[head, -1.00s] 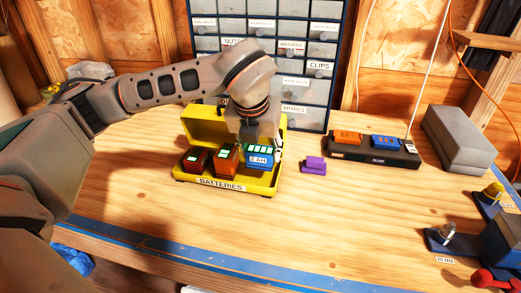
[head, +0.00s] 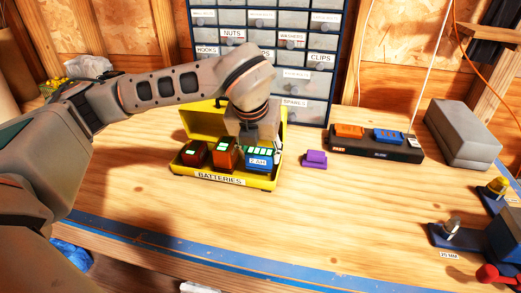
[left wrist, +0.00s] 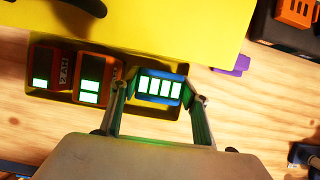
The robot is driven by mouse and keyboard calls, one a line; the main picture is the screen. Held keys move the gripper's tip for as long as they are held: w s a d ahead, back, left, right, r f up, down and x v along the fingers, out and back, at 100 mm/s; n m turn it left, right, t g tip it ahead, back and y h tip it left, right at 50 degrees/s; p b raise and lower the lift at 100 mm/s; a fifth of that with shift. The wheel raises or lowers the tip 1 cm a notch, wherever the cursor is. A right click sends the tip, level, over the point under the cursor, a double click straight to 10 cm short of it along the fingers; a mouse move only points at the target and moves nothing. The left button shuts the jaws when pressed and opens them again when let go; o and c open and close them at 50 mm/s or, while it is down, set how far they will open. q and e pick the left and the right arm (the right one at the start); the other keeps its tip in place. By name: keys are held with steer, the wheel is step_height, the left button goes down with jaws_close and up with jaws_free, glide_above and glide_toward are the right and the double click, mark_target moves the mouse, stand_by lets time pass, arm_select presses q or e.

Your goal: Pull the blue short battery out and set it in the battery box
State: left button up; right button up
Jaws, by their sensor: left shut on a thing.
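The blue short battery (head: 259,163), marked 2 AH with several lit green bars, sits at the right end of the yellow battery box (head: 262,183). My left gripper (head: 259,149) comes down from above and is shut on it. In the left wrist view, the gripper's fingers (left wrist: 160,92) lie on both sides of the blue battery (left wrist: 161,87), which lines up with the right-hand place of the box (left wrist: 150,30). Whether its underside rests on the box floor is hidden. My right gripper is not in view.
Two red-orange batteries (head: 195,154) (head: 226,156) fill the box's left and middle places. A purple block (head: 315,159) lies just right of the box. A black charger (head: 375,150) with orange and blue tops stands further right. A drawer cabinet (head: 310,65) stands behind. The front bench is clear.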

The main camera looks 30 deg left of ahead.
arm_select(q)
steer(key=shift+f, duration=0.3)
steer(key=shift+f+b, duration=0.3)
steer(key=shift+f, duration=0.05)
stand_by(0.6)
steer(key=o, duration=1.3)
steer(key=v, duration=1.2)
